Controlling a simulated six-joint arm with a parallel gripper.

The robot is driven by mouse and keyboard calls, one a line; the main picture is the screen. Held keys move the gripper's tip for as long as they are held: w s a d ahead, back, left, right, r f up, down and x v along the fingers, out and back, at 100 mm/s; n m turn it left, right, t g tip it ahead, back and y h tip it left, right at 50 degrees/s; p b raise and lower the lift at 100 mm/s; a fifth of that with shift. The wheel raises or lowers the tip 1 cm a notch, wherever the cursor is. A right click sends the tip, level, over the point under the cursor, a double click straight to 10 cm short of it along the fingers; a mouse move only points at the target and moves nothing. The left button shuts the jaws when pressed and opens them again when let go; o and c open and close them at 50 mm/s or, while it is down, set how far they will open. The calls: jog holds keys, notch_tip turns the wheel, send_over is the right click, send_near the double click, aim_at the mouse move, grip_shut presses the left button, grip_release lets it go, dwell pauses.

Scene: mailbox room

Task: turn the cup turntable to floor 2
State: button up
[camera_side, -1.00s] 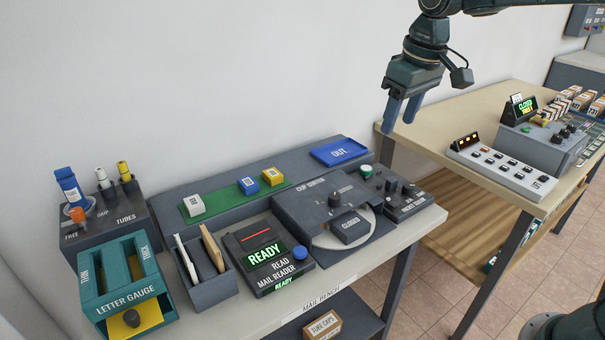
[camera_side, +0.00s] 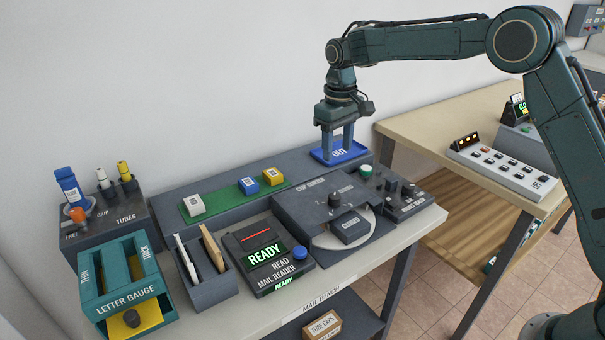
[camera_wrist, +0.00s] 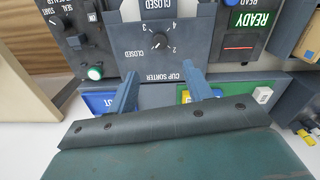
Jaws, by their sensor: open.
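The cup sorter (camera_side: 295,200) is a dark grey box with a round turntable (camera_side: 327,241) partly showing at its front. A dark block labelled CLOSED (camera_side: 351,226) sits over the turntable. A black knob (camera_side: 335,200) stands on the sorter's top; in the wrist view the knob (camera_wrist: 160,40) has a dial with 2 and 4 readable and CLOSED at one side. My gripper (camera_side: 338,156) is open and empty, pointing down above the blue OUT tray behind the sorter. In the wrist view its two fingers (camera_wrist: 168,92) are spread apart, short of the knob.
The blue OUT tray (camera_side: 358,151) lies behind the sorter. A control box with a green button (camera_side: 366,170) and small knobs is at its right. The mail reader (camera_side: 265,258) showing READY is at its left. Small blocks (camera_side: 248,186) stand on a green strip.

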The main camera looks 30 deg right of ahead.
aim_at(335, 196)
notch_tip(335, 196, down, 14)
jog(key=shift+d+r, duration=0.1)
dwell(0.9)
jog(key=shift+c, duration=0.2)
grip_shut()
